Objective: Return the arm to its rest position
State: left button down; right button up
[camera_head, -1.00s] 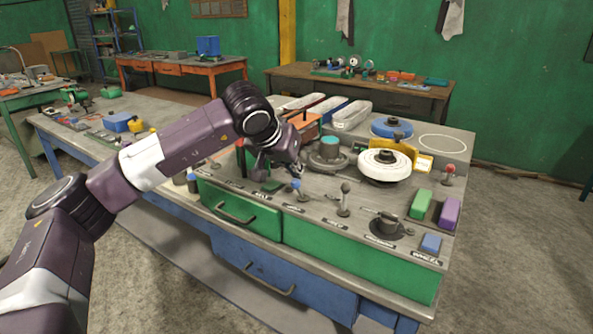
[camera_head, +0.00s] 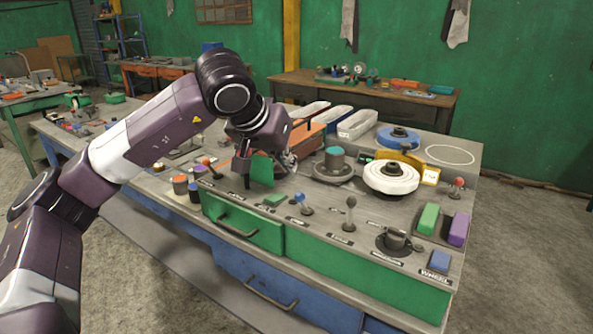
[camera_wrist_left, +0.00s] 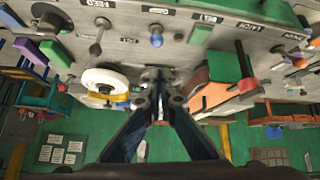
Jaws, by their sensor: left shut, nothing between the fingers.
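My left arm comes in from the left of the head view, bent at a raised elbow. Its gripper (camera_head: 289,163) points down and away over the workbench (camera_head: 325,218), near the orange box (camera_head: 309,137) and left of the grey round base with a teal top (camera_head: 334,160). In the left wrist view the fingers (camera_wrist_left: 160,76) come together at their tips, shut and empty. The bench top with its levers and the white disc (camera_wrist_left: 104,80) lie beyond them. My right gripper is not in view.
The white disc (camera_head: 391,177) and several upright levers, such as the blue-knobbed one (camera_head: 300,198), stand on the bench. Small cups (camera_head: 180,186) sit left of the gripper. A second table (camera_head: 365,94) stands at the back wall. Bare floor lies right of the bench.

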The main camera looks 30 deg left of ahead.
pick_arm(q)
jog(key=shift+s+a+r, duration=0.15)
jog(key=shift+s+r, duration=0.15)
jog(key=shift+s, duration=0.15)
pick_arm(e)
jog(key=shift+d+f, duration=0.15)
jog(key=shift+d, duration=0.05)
